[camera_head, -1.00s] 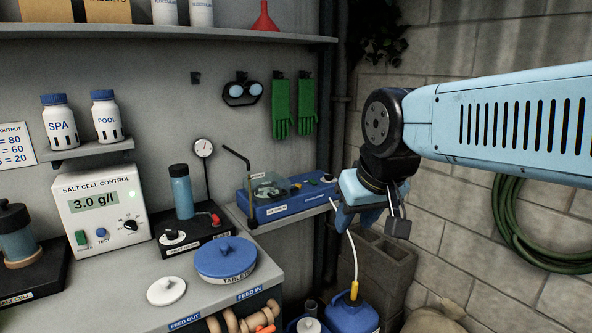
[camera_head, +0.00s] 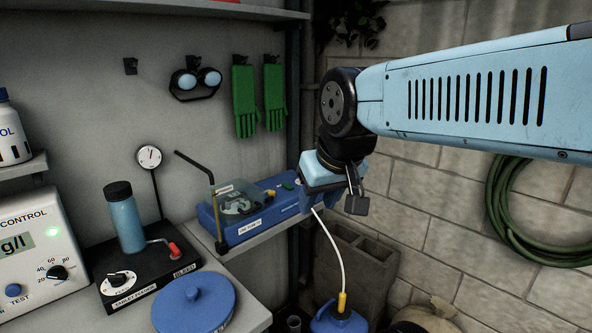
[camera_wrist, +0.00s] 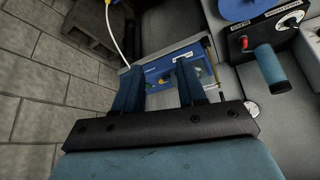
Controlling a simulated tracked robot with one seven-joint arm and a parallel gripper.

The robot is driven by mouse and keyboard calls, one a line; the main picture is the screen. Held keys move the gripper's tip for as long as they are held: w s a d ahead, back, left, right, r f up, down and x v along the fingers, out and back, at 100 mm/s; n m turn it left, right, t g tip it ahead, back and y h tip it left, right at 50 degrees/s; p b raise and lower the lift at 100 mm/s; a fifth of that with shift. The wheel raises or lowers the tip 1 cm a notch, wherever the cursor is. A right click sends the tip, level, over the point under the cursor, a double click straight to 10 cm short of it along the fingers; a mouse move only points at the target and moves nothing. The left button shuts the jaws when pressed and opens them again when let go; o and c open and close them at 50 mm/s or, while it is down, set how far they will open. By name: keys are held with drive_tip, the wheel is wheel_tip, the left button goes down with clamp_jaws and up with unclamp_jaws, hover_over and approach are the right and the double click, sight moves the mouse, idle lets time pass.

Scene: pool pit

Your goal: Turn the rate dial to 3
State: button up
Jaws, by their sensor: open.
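The blue pump unit (camera_head: 262,212) sits on a small grey wall shelf, with a clear cover on its left part and a green button on top. Its right end is hidden behind my gripper (camera_head: 312,200) in the head view, so I cannot read a rate dial there. In the wrist view the unit (camera_wrist: 160,73) shows beyond and between my two open blue fingers (camera_wrist: 160,84), with a small yellow part by the right finger. My gripper is open and empty; contact with the unit cannot be told. A white dial with a black knob (camera_head: 117,282) is on the tablet feeder.
The tablet feeder's blue bottle (camera_head: 124,218) and a gauge (camera_head: 149,157) stand left of the unit. A bent rod (camera_head: 200,182) rises beside it. A white tube (camera_head: 338,245) runs down to a blue container (camera_head: 338,319).

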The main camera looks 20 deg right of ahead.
drive_tip(key=shift+w+d, duration=0.25)
